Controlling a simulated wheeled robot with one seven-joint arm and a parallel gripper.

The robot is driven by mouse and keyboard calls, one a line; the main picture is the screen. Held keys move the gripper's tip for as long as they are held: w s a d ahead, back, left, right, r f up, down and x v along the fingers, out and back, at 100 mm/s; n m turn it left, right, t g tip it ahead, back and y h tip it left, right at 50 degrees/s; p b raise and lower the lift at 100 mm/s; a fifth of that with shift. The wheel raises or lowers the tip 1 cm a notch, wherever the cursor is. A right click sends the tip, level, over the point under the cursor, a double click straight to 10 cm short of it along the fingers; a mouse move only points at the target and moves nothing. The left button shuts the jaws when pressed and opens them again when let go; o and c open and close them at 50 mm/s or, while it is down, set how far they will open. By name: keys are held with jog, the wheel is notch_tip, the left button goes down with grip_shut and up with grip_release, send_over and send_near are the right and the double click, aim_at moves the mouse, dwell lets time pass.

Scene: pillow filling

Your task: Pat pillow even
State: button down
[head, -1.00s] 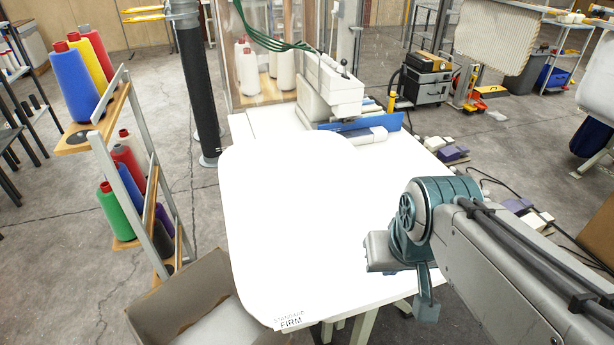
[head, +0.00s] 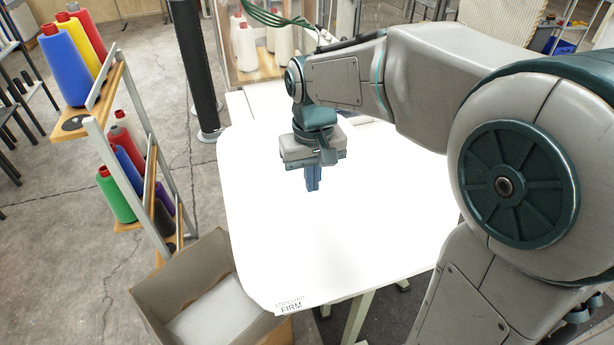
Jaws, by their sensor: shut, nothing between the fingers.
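The white pillow (head: 270,235) lies flat on the work table, with a "STANDARD FIRM" label at its front left corner. Its surface is so bright that I cannot make out bumps or hollows. My gripper (head: 313,187) points down over the far middle part of the pillow. Its fingers are shut and empty. I cannot tell whether the fingertips touch the pillow or hover just above it. My arm hides the pillow's far right part and the sewing machine.
An open cardboard box (head: 205,300) with white material inside stands at the table's front left. A rack with colored thread cones (head: 125,150) stands at the left. A dark post (head: 190,70) rises behind the pillow. White cones (head: 245,45) stand in a clear cabinet at the back.

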aim_at(312, 220)
notch_tip(312, 220, down, 8)
jog(key=b, duration=0.5)
jog(key=shift+r+b, duration=0.1)
jog(key=shift+b, duration=0.3)
jog(key=shift+r+p, duration=1.05)
jog(key=shift+r, duration=0.25)
jog(key=shift+f, duration=0.1)
notch_tip(312, 220, down, 5)
jog(key=b, duration=0.3)
jog(key=shift+b, duration=0.4)
jog(key=shift+r+p, duration=2)
jog(key=shift+r, duration=0.65)
notch_tip(312, 220, up, 5)
jog(key=p, duration=0.3)
jog(key=shift+p, duration=0.4)
